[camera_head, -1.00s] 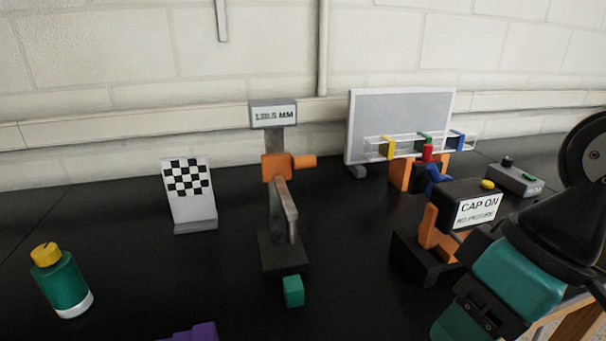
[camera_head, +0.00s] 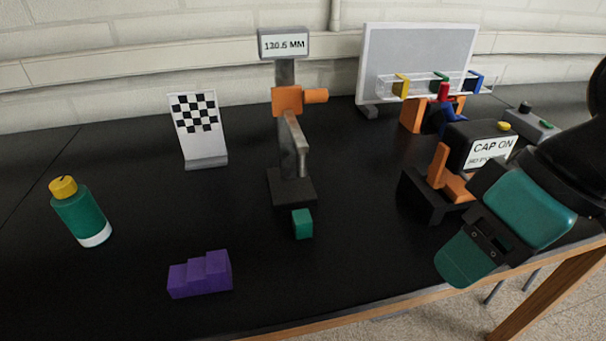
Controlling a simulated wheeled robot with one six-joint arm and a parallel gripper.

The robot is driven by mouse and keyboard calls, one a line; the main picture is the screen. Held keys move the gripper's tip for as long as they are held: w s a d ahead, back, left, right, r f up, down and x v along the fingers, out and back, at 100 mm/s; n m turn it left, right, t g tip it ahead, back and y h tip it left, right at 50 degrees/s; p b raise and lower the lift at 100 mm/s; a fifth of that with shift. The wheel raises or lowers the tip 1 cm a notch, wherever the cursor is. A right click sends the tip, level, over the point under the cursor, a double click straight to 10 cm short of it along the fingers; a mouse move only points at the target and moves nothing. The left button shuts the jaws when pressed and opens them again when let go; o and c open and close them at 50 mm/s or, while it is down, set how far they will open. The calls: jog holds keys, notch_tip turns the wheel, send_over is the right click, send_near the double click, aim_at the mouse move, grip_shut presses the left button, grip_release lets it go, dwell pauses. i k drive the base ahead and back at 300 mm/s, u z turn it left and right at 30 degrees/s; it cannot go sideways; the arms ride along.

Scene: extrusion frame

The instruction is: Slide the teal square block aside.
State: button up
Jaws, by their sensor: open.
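The teal square block (camera_head: 302,223) is a small cube on the black table, just in front of the dark base (camera_head: 291,187) of a height gauge. I cannot tell whether the block touches that base. My gripper (camera_head: 463,262), teal and dark, is at the right, near the table's front edge. It is open and well apart from the block. Its fingertips show only in part, and I see nothing held in it.
The gauge (camera_head: 286,101) stands behind the block. The CAP ON fixture (camera_head: 436,190) is beside my gripper. Table right of the block is clear.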

aim_at(302, 222)
jog(key=u, duration=2.75)
jog(key=k, duration=0.6)
jog(key=z, duration=1.6)
